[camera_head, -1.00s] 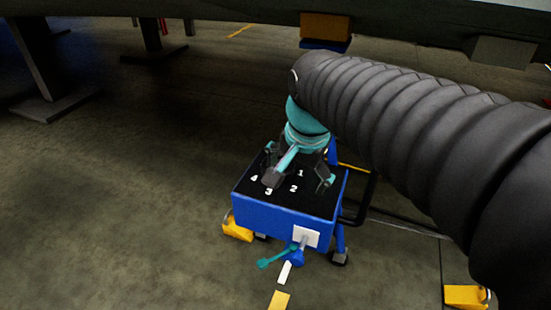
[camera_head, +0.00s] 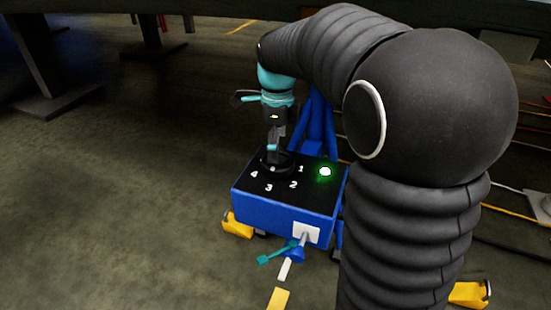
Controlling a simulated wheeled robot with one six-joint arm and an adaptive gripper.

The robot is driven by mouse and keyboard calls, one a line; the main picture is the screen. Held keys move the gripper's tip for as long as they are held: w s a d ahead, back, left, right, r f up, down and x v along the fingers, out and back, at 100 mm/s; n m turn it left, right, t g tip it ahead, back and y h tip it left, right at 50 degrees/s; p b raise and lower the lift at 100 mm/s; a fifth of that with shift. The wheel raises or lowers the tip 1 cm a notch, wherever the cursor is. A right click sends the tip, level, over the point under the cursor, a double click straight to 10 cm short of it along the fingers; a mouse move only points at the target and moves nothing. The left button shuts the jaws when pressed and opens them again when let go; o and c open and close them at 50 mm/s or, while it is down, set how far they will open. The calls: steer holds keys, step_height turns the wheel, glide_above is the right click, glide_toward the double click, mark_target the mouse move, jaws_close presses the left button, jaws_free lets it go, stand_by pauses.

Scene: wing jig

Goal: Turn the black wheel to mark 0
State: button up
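The black wheel (camera_head: 288,167) lies on the black top of a blue box (camera_head: 283,212), partly hidden by my gripper. White marks 1, 2, 3 and 4 show around its near side. Mark 0 is not visible. My gripper (camera_head: 273,158) points down with its lower end at the wheel. I cannot tell whether its fingers are closed on the rim, or where the wheel is pointing. A round light (camera_head: 325,172) glows green on the top, right of mark 1.
A teal lever (camera_head: 277,253) on a white plate juts from the box's front. Yellow feet (camera_head: 237,226) stand by the box. A large dark structure (camera_head: 200,12) spans overhead. My arm covers the right side.

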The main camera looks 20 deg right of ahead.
mark_target(278, 165)
steer(key=shift+f, duration=2.25)
steer(key=c, duration=0.9)
